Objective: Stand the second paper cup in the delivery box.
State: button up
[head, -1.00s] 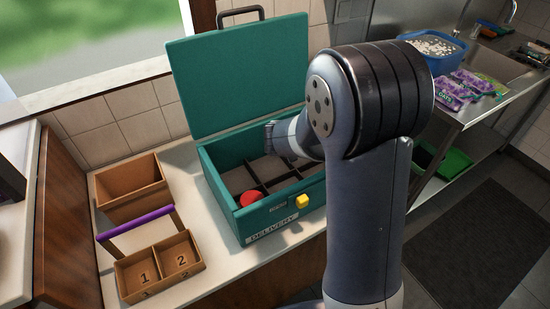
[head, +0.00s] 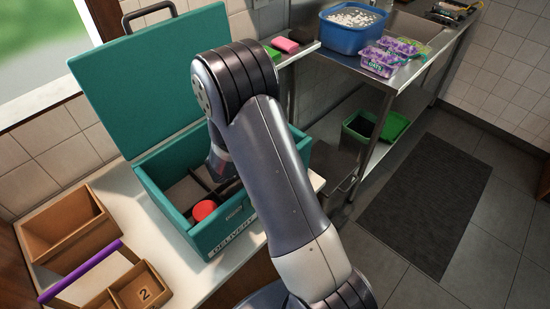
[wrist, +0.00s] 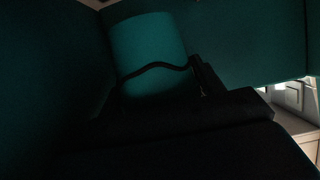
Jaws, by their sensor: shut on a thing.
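The teal delivery box (head: 182,226) stands open on the counter, its lid (head: 150,85) tilted back. A red round-topped thing, perhaps a cup (head: 204,210), stands in a front compartment. My wrist reaches down into the box behind it, and my arm hides the fingers and the right part of the box in the head view. The wrist view is very dark. There, my gripper (wrist: 160,92) is shut on a pale teal, rounded thing, apparently the paper cup (wrist: 150,45), with a dark wavy line across it. Its base and the compartment under it are hidden.
A brown wooden box (head: 65,240) and a caddy with a purple handle (head: 80,272) stand left of the delivery box. A steel table at the right holds a blue tub (head: 352,38) and purple packs (head: 385,62). Floor with a dark mat (head: 425,205) lies open at the right.

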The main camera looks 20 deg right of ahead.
jog(key=shift+f, duration=2.45)
jog(key=shift+f, duration=0.1)
jog(key=shift+f, duration=0.15)
jog(key=o, duration=0.8)
jog(key=shift+c, duration=0.2)
jog(key=shift+r, duration=0.35)
jog(key=v, duration=0.7)
jog(key=shift+s+a+b, duration=0.1)
jog(key=shift+a+b, duration=0.1)
jog(key=shift+b, duration=0.15)
